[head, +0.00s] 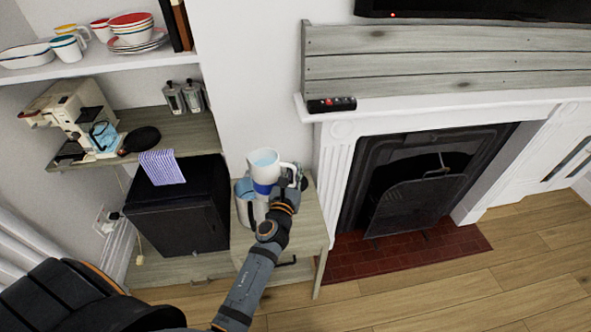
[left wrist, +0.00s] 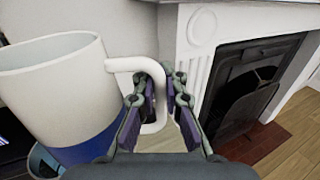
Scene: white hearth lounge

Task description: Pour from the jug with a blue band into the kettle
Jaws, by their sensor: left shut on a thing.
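The white jug with a blue band (head: 263,188) is held up over the small wooden table, close to upright. Light blue shows inside its mouth. It also fills the left side of the left wrist view (left wrist: 60,85). My left gripper (head: 296,181) is shut on the jug's handle (left wrist: 153,122), at the jug's right side. A grey vessel with a blue inside, apparently the kettle (head: 241,207), stands on the table behind and left of the jug, partly hidden by it. In the left wrist view its rim (left wrist: 42,158) shows below the jug. My right gripper is not in view.
The small wooden table (head: 310,225) stands between a black cabinet (head: 180,210) and the white fireplace (head: 340,180). A shelf with a coffee machine (head: 75,115) is at left. Crockery (head: 135,30) stands on the upper shelf. The wooden floor is clear at lower right.

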